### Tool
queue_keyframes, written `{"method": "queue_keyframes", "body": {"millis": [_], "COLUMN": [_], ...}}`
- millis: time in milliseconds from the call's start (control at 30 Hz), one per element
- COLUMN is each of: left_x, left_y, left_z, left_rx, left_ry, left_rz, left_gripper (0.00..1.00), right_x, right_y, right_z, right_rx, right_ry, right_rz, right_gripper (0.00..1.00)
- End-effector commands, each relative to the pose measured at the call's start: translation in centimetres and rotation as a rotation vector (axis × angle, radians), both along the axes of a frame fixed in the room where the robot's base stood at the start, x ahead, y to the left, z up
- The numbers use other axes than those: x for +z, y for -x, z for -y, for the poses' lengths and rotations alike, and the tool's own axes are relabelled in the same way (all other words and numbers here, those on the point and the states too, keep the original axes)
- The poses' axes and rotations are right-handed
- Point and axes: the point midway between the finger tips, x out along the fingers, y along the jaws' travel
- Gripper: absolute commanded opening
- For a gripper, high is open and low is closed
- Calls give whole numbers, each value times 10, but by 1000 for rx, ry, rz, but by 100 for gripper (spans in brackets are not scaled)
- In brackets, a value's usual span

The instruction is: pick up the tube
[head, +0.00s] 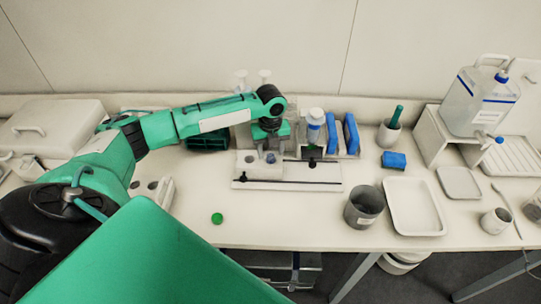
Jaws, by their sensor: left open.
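My left gripper (270,145) points down over a white block (256,172) on the white board (305,184) at the back middle of the bench. It is open. A small grey-blue tube top (270,158) shows at the block, just under the gripper. I cannot tell whether the fingers are around it or only above it, as they are small and partly hidden by the wrist. My right gripper is not in the head view.
A green cap (217,218) lies on the bench front. A grey beaker (363,207) and white tray (414,206) stand to the right. Blue-sided items (350,134) and a white bottle (315,126) stand close right of the gripper. A large jug (482,98) is at far right.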

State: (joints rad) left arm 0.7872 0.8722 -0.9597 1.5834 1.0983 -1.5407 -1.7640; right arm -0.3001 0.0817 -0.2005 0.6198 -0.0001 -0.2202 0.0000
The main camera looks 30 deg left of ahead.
Motion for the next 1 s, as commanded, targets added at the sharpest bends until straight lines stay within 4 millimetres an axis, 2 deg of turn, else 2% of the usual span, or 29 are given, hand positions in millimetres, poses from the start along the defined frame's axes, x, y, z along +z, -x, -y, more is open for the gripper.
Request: {"method": "queue_keyframes", "body": {"millis": [100, 333, 500, 600, 1000], "left_x": [-9, -11, -11, -11, -4], "left_y": [1, 0, 0, 0, 0], "left_z": [0, 0, 0, 0, 0], "left_rx": [0, 0, 0, 0, 0], "left_ry": [1, 0, 0, 0, 1], "left_rz": [-1, 0, 0, 0, 2], "left_gripper": [51, 51, 18, 3, 3], "right_x": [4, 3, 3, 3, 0], "right_y": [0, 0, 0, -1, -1], "right_z": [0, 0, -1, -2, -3], "right_rx": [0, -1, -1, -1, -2], "right_ry": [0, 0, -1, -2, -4], "right_rz": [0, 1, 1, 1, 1], "right_gripper": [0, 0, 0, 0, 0]}}
